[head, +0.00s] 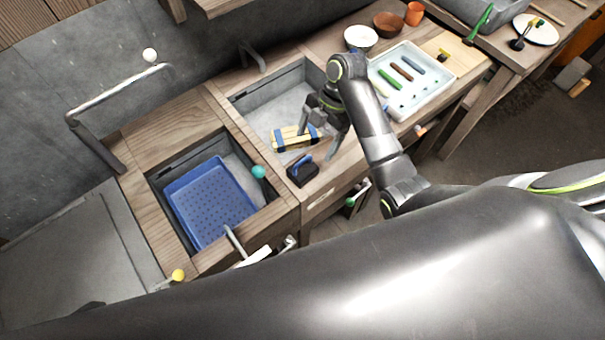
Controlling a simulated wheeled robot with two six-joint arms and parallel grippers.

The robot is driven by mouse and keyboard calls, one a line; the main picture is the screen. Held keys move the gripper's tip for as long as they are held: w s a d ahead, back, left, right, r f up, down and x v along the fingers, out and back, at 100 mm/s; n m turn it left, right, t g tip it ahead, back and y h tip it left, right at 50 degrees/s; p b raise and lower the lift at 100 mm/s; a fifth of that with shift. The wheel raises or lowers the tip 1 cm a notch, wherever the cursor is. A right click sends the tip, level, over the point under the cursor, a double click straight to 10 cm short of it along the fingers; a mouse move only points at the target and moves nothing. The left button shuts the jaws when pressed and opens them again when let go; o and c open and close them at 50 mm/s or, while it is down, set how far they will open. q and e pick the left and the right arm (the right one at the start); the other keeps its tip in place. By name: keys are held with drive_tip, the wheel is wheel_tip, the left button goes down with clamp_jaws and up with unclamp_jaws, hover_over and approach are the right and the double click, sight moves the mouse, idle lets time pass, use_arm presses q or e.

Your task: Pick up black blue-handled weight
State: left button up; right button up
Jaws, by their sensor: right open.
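The black weight (303,174) with a blue handle sits on the wooden counter edge in front of the right-hand sink, its handle on top. My right gripper (317,144) hangs over that sink's front side, just behind and above the weight. Its fingers are apart with nothing between them, and it seems not to touch the weight. My left gripper does not show.
A pale wooden block with blue bands (290,138) lies in the sink beside my right gripper. A blue perforated basket (210,203) fills the left sink. A white tray (448,94) with coloured bars stands right of my arm. Faucets rise behind.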

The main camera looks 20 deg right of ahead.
sight(303, 167)
drive_tip(key=b+x, duration=0.4)
drive_tip(key=x, duration=0.2)
drive_tip(key=shift+f, duration=0.1)
drive_tip(key=shift+a+f+b, duration=0.25)
drive_tip(key=shift+f+b, duration=0.35)
drive_tip(key=shift+b, duration=0.15)
drive_tip(key=shift+s+a+f, duration=0.1)
drive_tip(key=shift+a+f, duration=0.1)
drive_tip(key=shift+f, duration=0.1)
drive_tip(key=shift+p+x, duration=0.4)
drive_tip(key=shift+x, duration=0.75)
drive_tip(key=shift+a+f, duration=0.15)
drive_tip(key=shift+f, duration=0.25)
drive_tip(key=c, duration=1.4)
